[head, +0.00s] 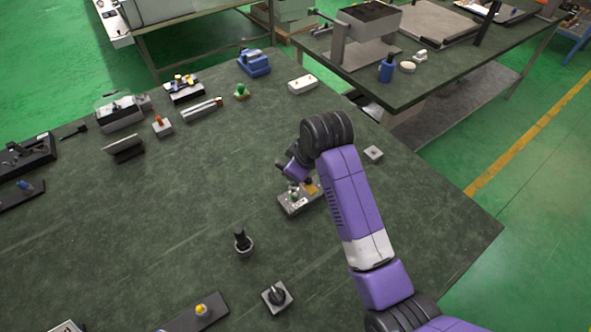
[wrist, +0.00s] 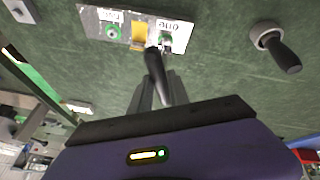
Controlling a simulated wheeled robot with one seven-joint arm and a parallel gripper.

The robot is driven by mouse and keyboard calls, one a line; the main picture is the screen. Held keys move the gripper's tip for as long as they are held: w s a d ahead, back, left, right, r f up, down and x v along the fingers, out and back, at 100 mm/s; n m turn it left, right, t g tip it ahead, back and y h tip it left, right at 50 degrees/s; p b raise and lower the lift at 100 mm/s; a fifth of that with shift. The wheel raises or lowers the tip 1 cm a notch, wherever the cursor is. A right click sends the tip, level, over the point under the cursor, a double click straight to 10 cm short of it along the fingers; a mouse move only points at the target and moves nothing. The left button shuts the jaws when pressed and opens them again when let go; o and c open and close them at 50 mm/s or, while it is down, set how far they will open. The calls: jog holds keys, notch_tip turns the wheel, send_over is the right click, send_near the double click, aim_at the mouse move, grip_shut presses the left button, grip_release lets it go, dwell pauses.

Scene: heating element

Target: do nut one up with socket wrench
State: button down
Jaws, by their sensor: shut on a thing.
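The heating element (head: 296,203) is a small grey plate on the dark green table in the head view, partly hidden by my arm. In the wrist view its plate (wrist: 92,17) carries two labels upside down, a yellow block (wrist: 139,36) between them and a green-rimmed nut (wrist: 113,32) at left. My gripper (wrist: 160,88) is shut on the dark handle of a tool, seemingly the socket wrench (wrist: 154,65). The tool's far end is at nut one's label (wrist: 168,27), at the plate's right. It hides nut one, so I cannot tell whether it is seated.
A black-handled tool stands in a round grey holder (head: 244,248) near the element. A square block with a black knob (head: 277,297) and a yellow-button piece (head: 201,310) lie nearer. Several devices line the table's far left.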

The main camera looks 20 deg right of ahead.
jog(key=shift+d, duration=0.1)
jog(key=shift+w+d+n+y, duration=0.15)
jog(key=shift+n+y, duration=0.35)
jog(key=shift+n, duration=0.6)
jog(key=shift+n+g+y, duration=0.3)
jog(key=shift+n, duration=0.6)
jog(key=shift+d+n+y, duration=0.1)
jog(key=shift+n+y, duration=0.3)
jog(key=shift+n, duration=0.5)
jog(key=shift+n+g+y, duration=0.3)
jog(key=shift+n+g, duration=0.2)
jog(key=shift+n, duration=0.5)
